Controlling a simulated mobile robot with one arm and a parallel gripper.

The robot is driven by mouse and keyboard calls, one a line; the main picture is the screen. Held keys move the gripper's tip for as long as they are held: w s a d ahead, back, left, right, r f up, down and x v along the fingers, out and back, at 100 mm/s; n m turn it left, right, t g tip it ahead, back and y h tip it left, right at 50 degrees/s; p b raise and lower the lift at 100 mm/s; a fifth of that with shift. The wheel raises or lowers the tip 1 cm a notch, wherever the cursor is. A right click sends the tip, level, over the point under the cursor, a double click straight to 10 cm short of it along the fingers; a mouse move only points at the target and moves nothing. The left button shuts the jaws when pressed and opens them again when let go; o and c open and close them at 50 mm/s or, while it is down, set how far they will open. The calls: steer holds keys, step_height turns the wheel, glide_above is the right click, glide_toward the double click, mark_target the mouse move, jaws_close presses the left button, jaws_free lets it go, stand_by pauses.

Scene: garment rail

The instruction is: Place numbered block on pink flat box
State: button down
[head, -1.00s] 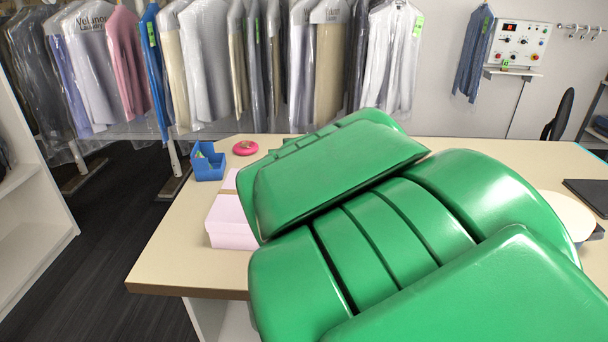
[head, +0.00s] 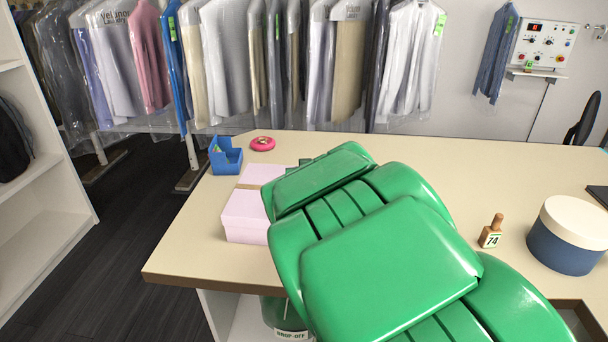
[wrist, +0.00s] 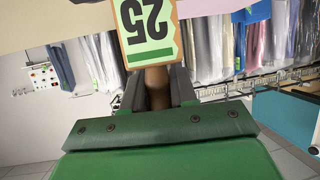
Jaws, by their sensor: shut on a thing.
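My gripper (wrist: 155,85) is shut on the brown peg-like handle of a numbered block (wrist: 147,28) in the wrist view. The block has a wooden edge and a white and green face reading 25, upside down in this view. The pink flat box (head: 244,217) stands on the counter's left part in the head view, with a tan band across its top; my green arm hides its right side. A pale pink surface, likely the same box, shows behind the block in the wrist view (wrist: 203,9). My arm hides the held block and the gripper's fingers in the head view.
Another block marked 74 (head: 491,234) stands right of my arm, beside a round blue box with a cream lid (head: 568,240). A blue open bin (head: 225,157) and a pink ring-shaped item (head: 262,143) lie behind the pink box. The counter's (head: 455,165) back middle is clear.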

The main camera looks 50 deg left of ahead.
steer(key=shift+f, duration=0.3)
steer(key=c, duration=0.9)
jaws_free()
steer(key=shift+r, duration=0.15)
steer(key=v, duration=1.2)
